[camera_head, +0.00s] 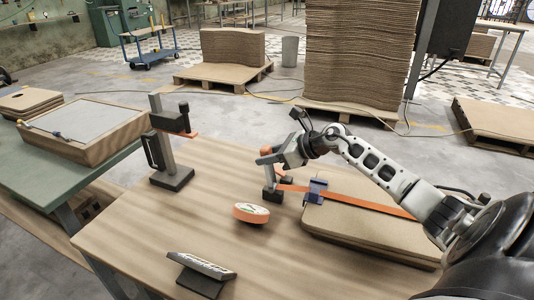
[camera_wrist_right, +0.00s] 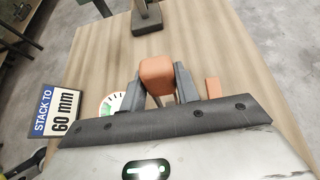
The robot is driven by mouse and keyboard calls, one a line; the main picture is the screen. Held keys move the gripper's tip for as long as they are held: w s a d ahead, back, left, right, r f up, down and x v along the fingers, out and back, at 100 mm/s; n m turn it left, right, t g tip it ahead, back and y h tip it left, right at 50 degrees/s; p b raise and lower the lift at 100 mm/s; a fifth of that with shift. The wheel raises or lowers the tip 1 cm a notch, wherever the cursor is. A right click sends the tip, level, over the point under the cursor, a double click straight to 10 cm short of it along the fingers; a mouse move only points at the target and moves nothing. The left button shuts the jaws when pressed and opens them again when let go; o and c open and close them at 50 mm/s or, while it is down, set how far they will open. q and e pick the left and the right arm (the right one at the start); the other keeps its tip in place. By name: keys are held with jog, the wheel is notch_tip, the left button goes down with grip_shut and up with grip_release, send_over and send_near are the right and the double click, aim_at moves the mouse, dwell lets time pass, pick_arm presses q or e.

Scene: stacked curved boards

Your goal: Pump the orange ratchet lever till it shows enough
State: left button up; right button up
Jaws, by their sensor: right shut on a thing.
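My right gripper (camera_head: 268,160) is shut on the orange ratchet lever, whose squared orange end (camera_wrist_right: 157,76) sits between the two grey fingers in the right wrist view. Below the gripper in the head view is the dark ratchet body (camera_head: 271,193), joined to an orange strap (camera_head: 350,199) running right over the stacked boards (camera_head: 375,245). A round orange gauge (camera_head: 251,213) with a white and green face lies on the table just in front. Part of its dial (camera_wrist_right: 112,103) shows in the wrist view, but its reading is too small to tell. My left gripper is out of view.
A sign reading "STACK TO 60 mm" (camera_wrist_right: 57,111) stands at the table's front (camera_head: 201,272). A grey upright stand (camera_head: 165,143) with a black foot is at the back left. A blue-grey clip (camera_head: 315,190) sits at the board edge. The table's left middle is clear.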

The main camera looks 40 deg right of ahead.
jog(key=shift+r, duration=0.25)
jog(key=o, duration=0.9)
jog(key=p+v, duration=0.2)
jog(key=v, duration=0.5)
jog(key=shift+p, duration=0.4)
jog(key=shift+f, duration=0.1)
